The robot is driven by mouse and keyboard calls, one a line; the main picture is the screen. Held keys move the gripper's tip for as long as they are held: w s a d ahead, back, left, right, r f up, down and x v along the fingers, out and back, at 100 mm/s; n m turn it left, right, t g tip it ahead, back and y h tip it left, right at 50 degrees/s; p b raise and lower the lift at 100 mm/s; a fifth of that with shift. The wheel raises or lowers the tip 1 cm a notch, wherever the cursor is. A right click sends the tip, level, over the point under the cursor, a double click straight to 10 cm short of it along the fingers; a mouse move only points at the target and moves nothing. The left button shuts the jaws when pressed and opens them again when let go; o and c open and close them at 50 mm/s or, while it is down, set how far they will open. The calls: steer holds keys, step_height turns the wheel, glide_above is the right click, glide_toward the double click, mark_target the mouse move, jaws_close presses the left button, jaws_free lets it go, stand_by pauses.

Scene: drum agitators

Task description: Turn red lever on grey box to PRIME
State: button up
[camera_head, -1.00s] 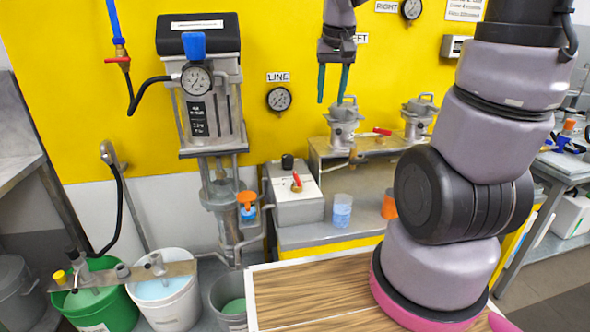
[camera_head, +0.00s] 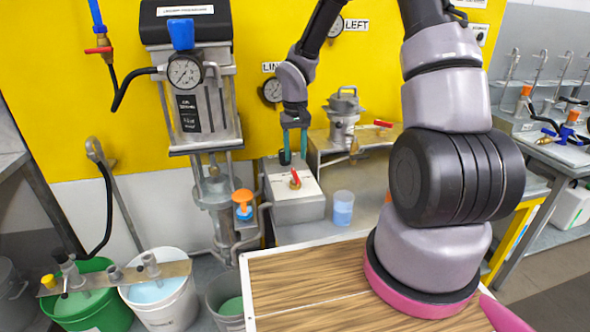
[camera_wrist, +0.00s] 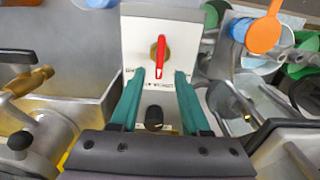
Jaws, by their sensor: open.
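The grey box (camera_head: 297,209) stands on the metal bench left of the blue cup, with a white plate on its top. The red lever (camera_head: 296,177) sits on a brass hub on that plate. In the wrist view the red lever (camera_wrist: 160,58) points down the picture, toward my gripper. My gripper (camera_head: 293,150) is over the back of the box, its green fingers pointing down. In the wrist view the fingers (camera_wrist: 158,85) are apart and empty, with the lever beyond their tips. A black knob (camera_wrist: 153,118) shows between them. The plate's printed labels are too small to read.
A blue cup (camera_head: 343,208) stands right of the box. A metal pot (camera_head: 344,112) and another red handle (camera_head: 383,123) are behind it. A pump column with an orange knob (camera_head: 242,196) stands to the left. A wooden board (camera_head: 310,280) lies in front.

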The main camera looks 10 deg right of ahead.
mark_target(295, 173)
step_height(295, 173, down, 6)
steer(key=shift+f, duration=0.2)
steer(key=shift+c, duration=0.3)
jaws_close()
